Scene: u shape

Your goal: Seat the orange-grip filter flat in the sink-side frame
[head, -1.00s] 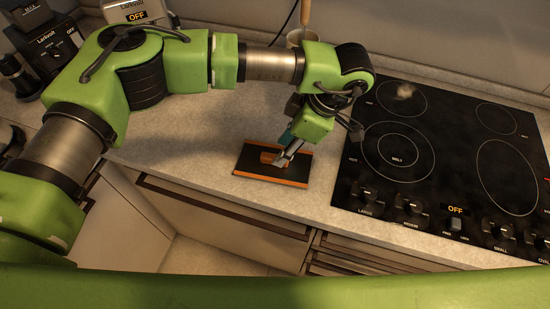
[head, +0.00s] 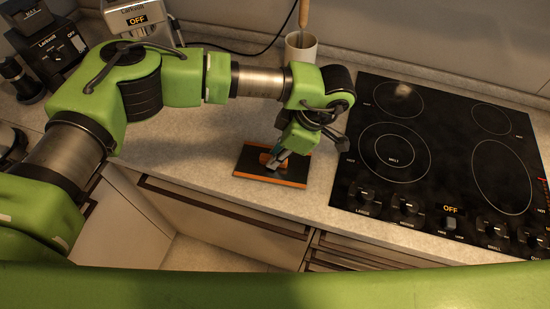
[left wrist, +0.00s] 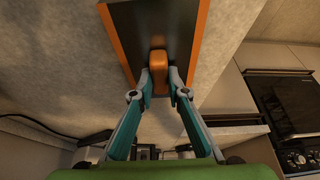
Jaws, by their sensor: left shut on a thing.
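The filter (head: 250,159) is a dark flat panel with orange edges and a raised orange grip. In the head view it lies on the counter, left of the cooktop. My left gripper (head: 270,165) comes down onto its grip from above. In the left wrist view the fingers of this gripper (left wrist: 160,79) are on both sides of the orange grip (left wrist: 158,60), shut on it. The filter's dark face (left wrist: 150,22) runs up out of that view. I see no sink or sink-side frame. My right gripper is not in view.
The black cooktop (head: 440,160) is right of the filter. A cup with a wooden handle in it (head: 300,47) stands behind the arm. Appliances (head: 50,50) stand at the back left. The counter (head: 190,150) left of the filter is clear, with drawers below its front edge.

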